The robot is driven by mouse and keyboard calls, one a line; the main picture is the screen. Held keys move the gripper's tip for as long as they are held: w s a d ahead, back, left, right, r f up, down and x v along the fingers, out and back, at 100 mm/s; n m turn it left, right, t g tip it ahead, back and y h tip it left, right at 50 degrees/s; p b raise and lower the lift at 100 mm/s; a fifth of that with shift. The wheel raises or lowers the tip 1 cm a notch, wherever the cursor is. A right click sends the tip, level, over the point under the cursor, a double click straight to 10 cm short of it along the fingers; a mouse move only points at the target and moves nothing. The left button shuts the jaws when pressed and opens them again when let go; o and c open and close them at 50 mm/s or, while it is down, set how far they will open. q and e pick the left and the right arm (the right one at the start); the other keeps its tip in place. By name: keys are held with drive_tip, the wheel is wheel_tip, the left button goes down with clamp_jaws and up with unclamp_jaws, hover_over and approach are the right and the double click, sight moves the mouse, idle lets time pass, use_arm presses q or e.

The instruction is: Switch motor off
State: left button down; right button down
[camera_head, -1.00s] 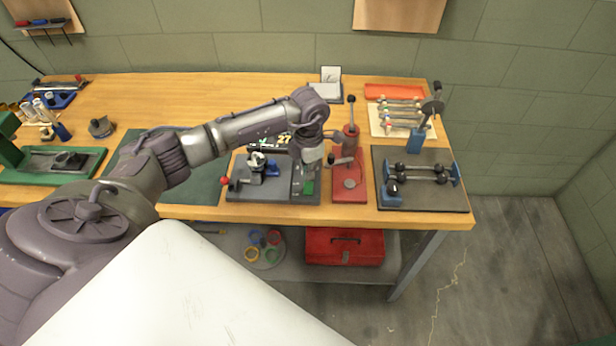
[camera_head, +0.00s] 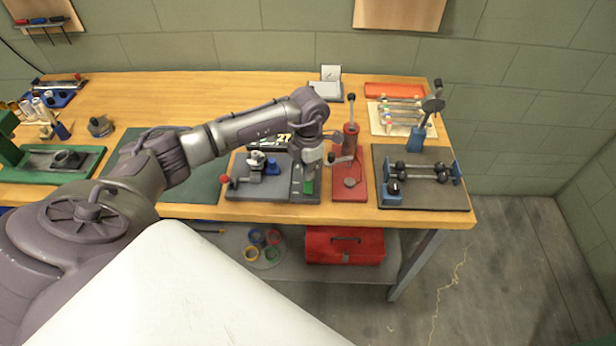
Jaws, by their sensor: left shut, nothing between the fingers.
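A dark grey motor station (camera_head: 272,187) lies on the wooden bench, with a small grey device with a red knob on its left part. A green switch or button (camera_head: 309,187) sits on a control panel at its right end. My left gripper (camera_head: 309,174) is shut and empty, pointing down just above the green part. Whether the fingertips touch it cannot be told. The gripper and wrist cover part of the panel. My right gripper is not in view.
A red arbor press (camera_head: 349,188) stands close to the right of the gripper. A dark plate with bars (camera_head: 425,192) lies further right, before a parts board. A red toolbox (camera_head: 345,247) is on the shelf below. A dark green mat (camera_head: 200,188) lies left.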

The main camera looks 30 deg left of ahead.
sight(308, 183)
use_arm(q)
drive_tip(key=shift+f+b, duration=1.05)
drive_tip(key=shift+f, duration=0.15)
idle(0.9)
drive_tip(key=shift+r+p, duration=2.2)
drive_tip(key=shift+r, duration=1.35)
